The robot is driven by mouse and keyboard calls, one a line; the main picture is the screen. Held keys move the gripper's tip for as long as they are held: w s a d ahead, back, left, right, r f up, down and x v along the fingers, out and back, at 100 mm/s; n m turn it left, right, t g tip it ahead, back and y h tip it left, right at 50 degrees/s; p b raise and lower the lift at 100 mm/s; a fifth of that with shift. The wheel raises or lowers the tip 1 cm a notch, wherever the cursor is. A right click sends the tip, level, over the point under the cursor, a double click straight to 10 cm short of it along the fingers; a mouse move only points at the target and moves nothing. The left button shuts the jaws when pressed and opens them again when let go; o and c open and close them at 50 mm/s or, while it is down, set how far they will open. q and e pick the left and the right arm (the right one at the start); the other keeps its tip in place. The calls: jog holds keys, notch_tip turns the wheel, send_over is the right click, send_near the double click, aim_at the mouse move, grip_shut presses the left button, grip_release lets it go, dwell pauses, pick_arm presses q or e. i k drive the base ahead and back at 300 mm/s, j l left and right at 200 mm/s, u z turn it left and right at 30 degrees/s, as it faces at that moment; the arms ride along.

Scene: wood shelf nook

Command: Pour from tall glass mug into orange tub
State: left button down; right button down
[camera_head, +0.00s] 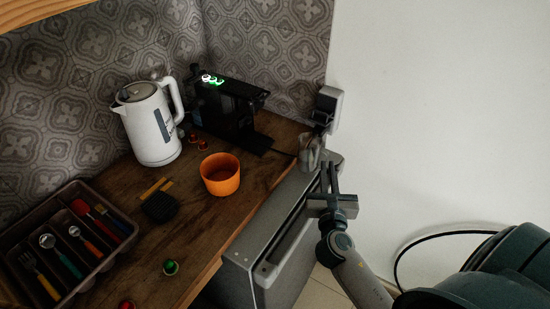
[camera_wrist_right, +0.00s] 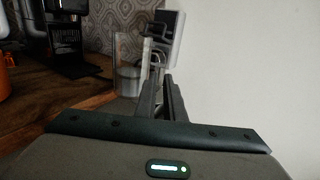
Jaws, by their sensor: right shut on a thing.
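The orange tub (camera_head: 220,175) stands upright on the wooden counter, and its inside looks empty. Its edge also shows at the far left of the right wrist view (camera_wrist_right: 4,78). The tall glass mug (camera_head: 309,152) is clear and hard to see against the background. My right gripper (camera_head: 328,178) is shut on the mug, at the right edge of the counter and right of the tub. In the right wrist view the mug (camera_wrist_right: 129,72) looks about upright, left of the fingers (camera_wrist_right: 160,92). I cannot tell its contents. My left gripper is not in view.
A white kettle (camera_head: 152,125) and a black coffee machine (camera_head: 225,108) stand behind the tub. A cutlery tray (camera_head: 118,243), a dark square item (camera_head: 159,207) and coffee capsules lie on the counter. A grey cabinet (camera_head: 283,240) adjoins the counter's right edge.

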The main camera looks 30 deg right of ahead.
aim_at(219, 172)
jog(key=k+l+u, duration=0.15)
jog(key=k+u, duration=0.15)
jog(key=u, duration=0.15)
jog(key=k+u, duration=0.4)
jog(key=i+l, duration=0.05)
jog(key=i, duration=0.05)
